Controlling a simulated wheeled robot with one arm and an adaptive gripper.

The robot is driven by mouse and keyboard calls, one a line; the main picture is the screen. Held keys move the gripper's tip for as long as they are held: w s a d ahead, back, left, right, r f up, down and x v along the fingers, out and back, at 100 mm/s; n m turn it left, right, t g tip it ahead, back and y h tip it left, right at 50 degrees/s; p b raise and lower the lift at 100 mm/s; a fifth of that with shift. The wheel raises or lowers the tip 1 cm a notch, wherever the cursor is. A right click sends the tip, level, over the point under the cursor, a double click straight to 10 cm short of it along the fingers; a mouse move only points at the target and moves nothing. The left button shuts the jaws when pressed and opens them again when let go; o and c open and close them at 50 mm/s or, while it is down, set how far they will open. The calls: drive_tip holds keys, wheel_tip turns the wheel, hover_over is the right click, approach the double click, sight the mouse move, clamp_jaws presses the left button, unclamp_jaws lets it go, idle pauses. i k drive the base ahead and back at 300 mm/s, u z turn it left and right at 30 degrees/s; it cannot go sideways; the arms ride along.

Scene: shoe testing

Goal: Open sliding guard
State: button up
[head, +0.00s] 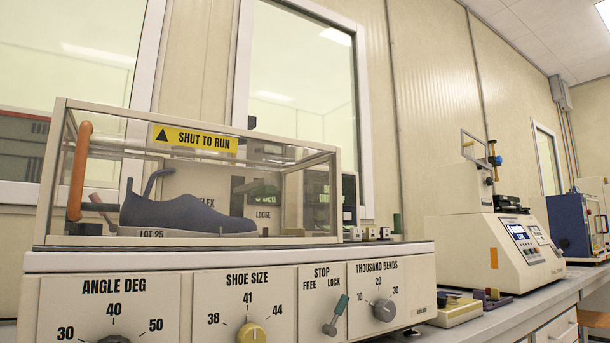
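The sliding guard (190,106) is a clear box-like cover with a pale frame on top of the bench machine at the left. It carries a yellow "SHUT TO RUN" label (195,139) and an upright orange handle (79,171) at its left end. The teal stop lever (336,315) on the front panel (225,277) tilts up and right, towards "LOCK". My gripper is not in view.
The panel also has an angle knob (114,339), a yellow shoe size knob (251,333) and a thousand bends knob (385,310). A beige machine (500,250) and a blue unit (572,226) stand along the bench to the right. The wall and windows are behind.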

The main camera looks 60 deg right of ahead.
sight(161, 135)
drive_tip(key=z, duration=0.1)
drive_tip(key=k, duration=0.45)
drive_tip(key=z, duration=0.85)
drive_tip(key=i, duration=0.6)
drive_tip(key=u, duration=0.3)
drive_tip(key=k, duration=1)
drive_tip(key=u, duration=1.05)
drive_tip(key=i, duration=0.3)
drive_tip(key=z, duration=0.05)
